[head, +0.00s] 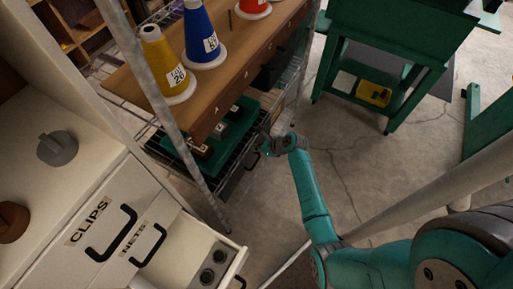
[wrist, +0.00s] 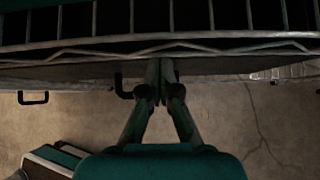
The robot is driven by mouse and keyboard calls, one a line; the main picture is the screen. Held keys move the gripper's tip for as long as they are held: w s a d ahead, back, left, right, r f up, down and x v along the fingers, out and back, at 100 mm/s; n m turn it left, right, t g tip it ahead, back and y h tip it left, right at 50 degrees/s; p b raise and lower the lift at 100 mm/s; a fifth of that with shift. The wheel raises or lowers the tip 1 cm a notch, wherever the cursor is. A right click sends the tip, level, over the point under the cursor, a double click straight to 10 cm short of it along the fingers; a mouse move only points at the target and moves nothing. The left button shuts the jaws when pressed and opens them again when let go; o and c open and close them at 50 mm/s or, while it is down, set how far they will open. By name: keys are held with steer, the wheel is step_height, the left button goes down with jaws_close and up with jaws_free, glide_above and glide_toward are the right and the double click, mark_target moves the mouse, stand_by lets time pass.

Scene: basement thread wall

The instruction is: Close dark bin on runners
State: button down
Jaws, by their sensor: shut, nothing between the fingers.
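My gripper (head: 268,149) is shut and empty, low at the front edge of the wire rack in the head view. Its closed fingers (wrist: 160,92) point up to the rack in the wrist view. A dark bin (head: 236,176) appears to hang under the low wire shelf, mostly hidden by the wires. A dark handle (head: 252,161) shows close to my fingertips. In the wrist view a dark handle (wrist: 123,88) is just left of my fingers; I cannot tell whether they touch. The runners and how far the bin stands out are not clear.
A green tray (head: 228,135) lies on the wire shelf below a wooden shelf with thread cones (head: 202,40). A white cabinet's open drawer (head: 213,262) juts out at lower left. A green cart (head: 385,75) stands at the back. Concrete floor between is free.

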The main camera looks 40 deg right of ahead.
steer(key=v, duration=0.8)
steer(key=shift+f, duration=0.1)
steer(key=s+a+n+t+h, duration=0.2)
steer(key=s+a+n+h, duration=0.2)
steer(key=s+a+n, duration=1.2)
steer(key=s+a+r+n+t, duration=0.2)
steer(key=s+r+n, duration=0.6)
steer(key=r, duration=0.4)
steer(key=s+a+r+n+t+y, duration=0.1)
steer(key=s+a+r+n+t, duration=0.1)
steer(key=s+r+n, duration=0.6)
step_height(320, 180, up, 4)
steer(key=shift+s+t, duration=0.3)
steer(key=shift+s, duration=0.65)
